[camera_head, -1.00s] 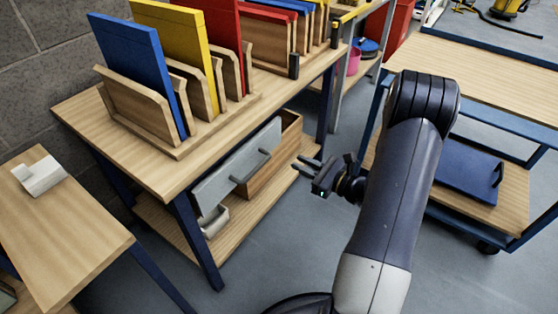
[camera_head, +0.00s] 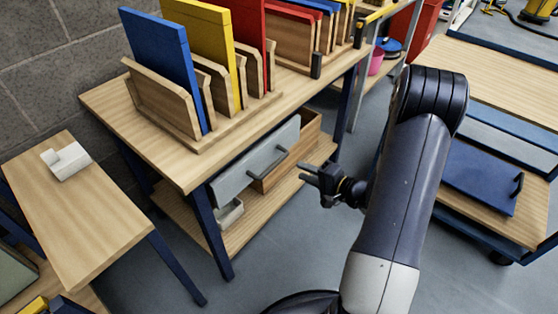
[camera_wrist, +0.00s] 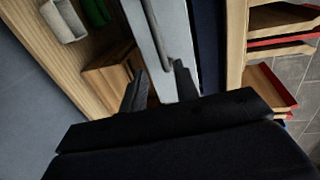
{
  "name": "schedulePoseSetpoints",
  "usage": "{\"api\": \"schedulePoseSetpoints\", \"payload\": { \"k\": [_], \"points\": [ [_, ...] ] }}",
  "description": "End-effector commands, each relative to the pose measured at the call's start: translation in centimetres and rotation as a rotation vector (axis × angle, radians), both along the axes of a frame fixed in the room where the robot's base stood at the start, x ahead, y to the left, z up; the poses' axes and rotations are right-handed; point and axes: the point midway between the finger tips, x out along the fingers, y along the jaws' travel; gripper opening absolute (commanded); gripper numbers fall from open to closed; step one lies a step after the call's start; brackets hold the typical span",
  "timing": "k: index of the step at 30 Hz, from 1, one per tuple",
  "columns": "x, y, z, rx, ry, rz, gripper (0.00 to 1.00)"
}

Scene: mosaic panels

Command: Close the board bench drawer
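The board bench (camera_head: 185,165) is a wooden-topped table with dark blue legs. Its drawer has a grey front (camera_head: 235,175) with a grey bar handle (camera_head: 268,163) and a wooden box (camera_head: 292,148). The drawer stands open under the bench top. My gripper (camera_head: 304,172) is open and empty, just right of the drawer front and apart from the handle in the head view. In the wrist view, the two dark fingers (camera_wrist: 160,76) stand apart, with the grey drawer front (camera_wrist: 143,40) and handle (camera_wrist: 168,35) beyond them.
Colored panels stand in wooden racks (camera_head: 165,105) on the bench. A small light bin (camera_head: 230,214) sits on its lower shelf. A side table (camera_head: 75,215) is at left, a blue-framed cart (camera_head: 500,80) at right. Grey floor lies open between bench and cart.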

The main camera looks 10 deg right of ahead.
Motion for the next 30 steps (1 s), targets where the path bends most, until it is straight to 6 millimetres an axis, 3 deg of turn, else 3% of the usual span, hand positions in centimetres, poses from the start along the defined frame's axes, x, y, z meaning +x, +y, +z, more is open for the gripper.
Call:
{"api": "schedulePoseSetpoints", "payload": {
  "k": [18, 30],
  "points": [
    [7.2, 5.8, -2.0, 0.000, -0.001, 0.004, 0.29],
    [8.1, 6.4, -2.1, 0.002, 0.001, 0.001, 0.29]
  ]
}}
